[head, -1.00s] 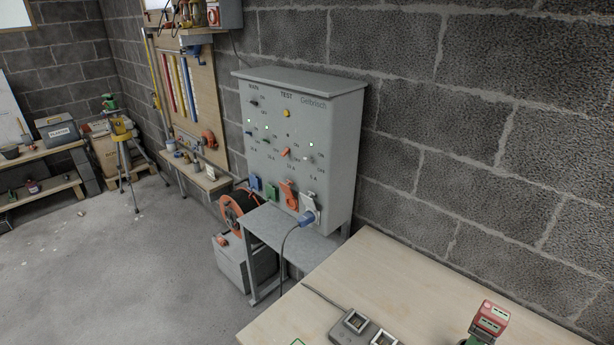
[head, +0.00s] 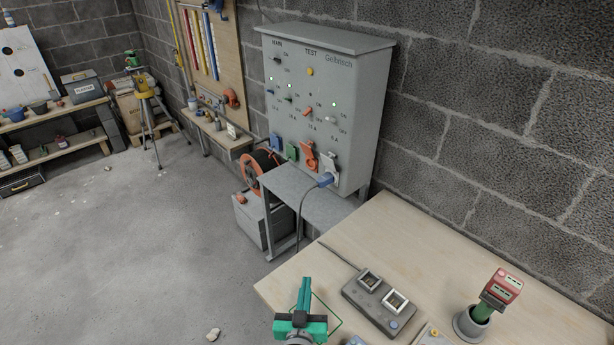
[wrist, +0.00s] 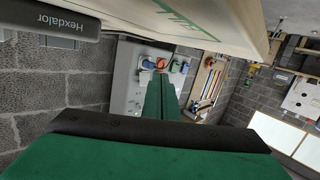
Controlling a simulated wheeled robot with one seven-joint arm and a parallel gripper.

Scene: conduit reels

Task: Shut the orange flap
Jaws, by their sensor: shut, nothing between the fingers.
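The orange flap (head: 309,153) is on the lower front of the grey test cabinet (head: 352,110). It stands out from the panel over an orange socket, so it looks open. It lies between a green flap (head: 291,151) and a grey-white flap with a blue plug (head: 326,180) in it. My green gripper (head: 305,285) is at the bottom of the head view, well short of the cabinet, shut and empty. In the wrist view, my closed fingers (wrist: 161,95) point towards the cabinet, and the orange flap (wrist: 161,63) shows just beyond their tips, turned sideways.
A wooden table (head: 430,240) fills the right front, with a grey charger (head: 376,303) and a red-and-green tool (head: 495,293) in a cup. A metal stand (head: 315,205) is under the cabinet, with a cable reel (head: 258,166) beside it. The floor at left is mostly clear.

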